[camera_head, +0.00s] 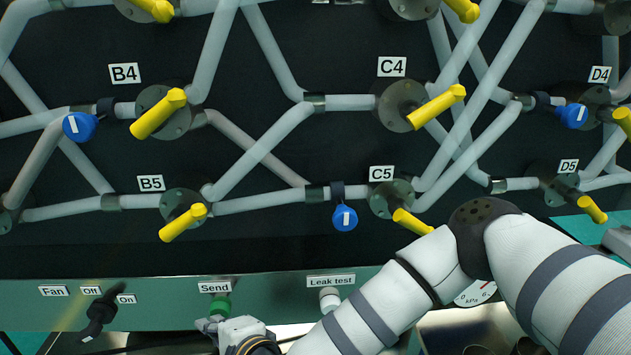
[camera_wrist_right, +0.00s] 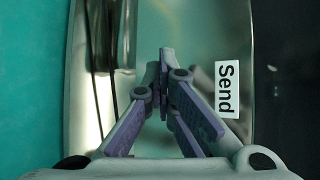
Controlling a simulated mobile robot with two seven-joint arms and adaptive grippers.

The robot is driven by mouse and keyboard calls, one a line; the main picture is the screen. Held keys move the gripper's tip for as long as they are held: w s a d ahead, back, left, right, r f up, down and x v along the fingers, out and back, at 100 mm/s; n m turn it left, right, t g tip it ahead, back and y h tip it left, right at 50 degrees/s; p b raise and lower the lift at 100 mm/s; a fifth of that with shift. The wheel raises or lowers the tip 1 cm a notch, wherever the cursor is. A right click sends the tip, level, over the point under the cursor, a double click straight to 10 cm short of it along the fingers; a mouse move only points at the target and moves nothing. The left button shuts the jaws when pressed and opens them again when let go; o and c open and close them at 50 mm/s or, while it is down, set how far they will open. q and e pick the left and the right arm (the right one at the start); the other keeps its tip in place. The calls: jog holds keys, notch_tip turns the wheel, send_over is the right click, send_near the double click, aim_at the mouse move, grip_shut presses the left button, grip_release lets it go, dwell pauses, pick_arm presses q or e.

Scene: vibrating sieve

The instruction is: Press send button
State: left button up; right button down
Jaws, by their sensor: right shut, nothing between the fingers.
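The green send button (camera_head: 220,305) sits on the green panel below the "Send" label (camera_head: 215,287) in the head view. My right gripper (camera_head: 209,323) is shut and empty, with its fingertips just below the button and partly overlapping its lower edge. I cannot tell whether they touch it. In the right wrist view the shut fingers (camera_wrist_right: 164,62) point at the panel beside the "Send" label (camera_wrist_right: 227,88). The button itself does not show there and seems hidden by the fingers. My left gripper is not in view.
A white leak test button (camera_head: 329,299) stands right of the send button. A black fan switch (camera_head: 99,312) is at the left. A gauge (camera_head: 475,293) shows beside my right arm.

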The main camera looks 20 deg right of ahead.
jog(key=shift+w+d+r, duration=0.1)
jog(key=shift+w+d, duration=0.05)
jog(key=shift+w, duration=0.3)
jog(key=shift+s+r, duration=0.1)
jog(key=shift+s, duration=0.1)
jog(key=shift+s+p, duration=0.1)
jog(key=shift+p, duration=0.2)
jog(key=s+a+p, duration=0.2)
jog(key=s, duration=0.4)
jog(key=shift+f, duration=0.2)
jog(key=shift+w+r+p, duration=0.1)
jog(key=shift+r+p, duration=0.05)
jog(key=shift+p, duration=0.15)
